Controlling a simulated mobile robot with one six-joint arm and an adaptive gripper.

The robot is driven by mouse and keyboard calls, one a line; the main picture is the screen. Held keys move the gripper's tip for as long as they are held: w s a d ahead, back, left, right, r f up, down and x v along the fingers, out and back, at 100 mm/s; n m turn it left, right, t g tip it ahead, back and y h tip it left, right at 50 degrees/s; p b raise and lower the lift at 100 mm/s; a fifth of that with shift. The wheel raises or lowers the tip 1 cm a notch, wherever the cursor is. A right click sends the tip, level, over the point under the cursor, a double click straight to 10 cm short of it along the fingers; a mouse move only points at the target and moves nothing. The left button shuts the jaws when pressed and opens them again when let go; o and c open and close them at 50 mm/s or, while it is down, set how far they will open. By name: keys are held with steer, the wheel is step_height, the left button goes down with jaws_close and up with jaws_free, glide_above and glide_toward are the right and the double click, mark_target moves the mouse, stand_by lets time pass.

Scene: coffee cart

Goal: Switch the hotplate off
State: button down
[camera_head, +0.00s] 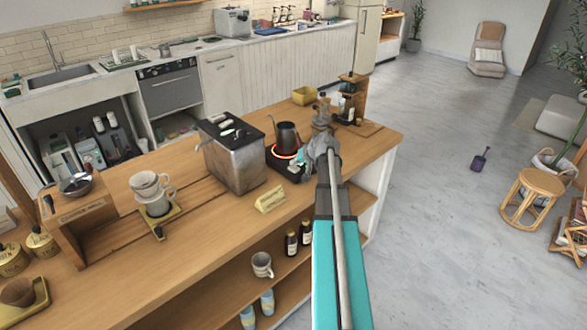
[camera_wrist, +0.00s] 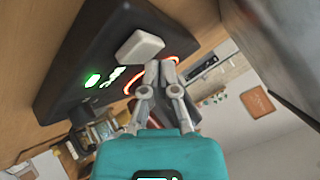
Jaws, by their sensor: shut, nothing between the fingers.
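The hotplate (camera_head: 273,163) is a black square unit on the wooden counter, with a glowing red-orange ring. A dark pot (camera_head: 287,137) stands on it. In the wrist view the hotplate (camera_wrist: 75,55) shows a pale block-shaped knob (camera_wrist: 139,47), a lit green light (camera_wrist: 92,80) and white marks beside the light. Part of the red ring shows behind my fingers. My gripper (camera_wrist: 160,68) is shut and empty, its fingertips close beside the knob. I cannot tell whether they touch it. In the head view my gripper (camera_head: 298,170) is at the hotplate's right front, partly hidden by my arm.
A metal box-shaped appliance (camera_head: 234,158) stands left of the hotplate. A small yellow sign (camera_head: 270,200) stands at the counter's front edge. A wooden stand (camera_head: 352,98) with bottles and a yellow container (camera_head: 304,96) are behind. Open floor lies to the right.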

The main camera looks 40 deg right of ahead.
mark_target(295, 168)
steer(key=shift+f+b, duration=0.5)
stand_by(0.7)
steer(key=shift+r, duration=0.1)
steer(key=shift+r+p, duration=0.9)
steer(key=shift+p, duration=0.1)
steer(key=shift+r, duration=0.1)
step_height(295, 168, up, 6)
steer(key=p, duration=0.6)
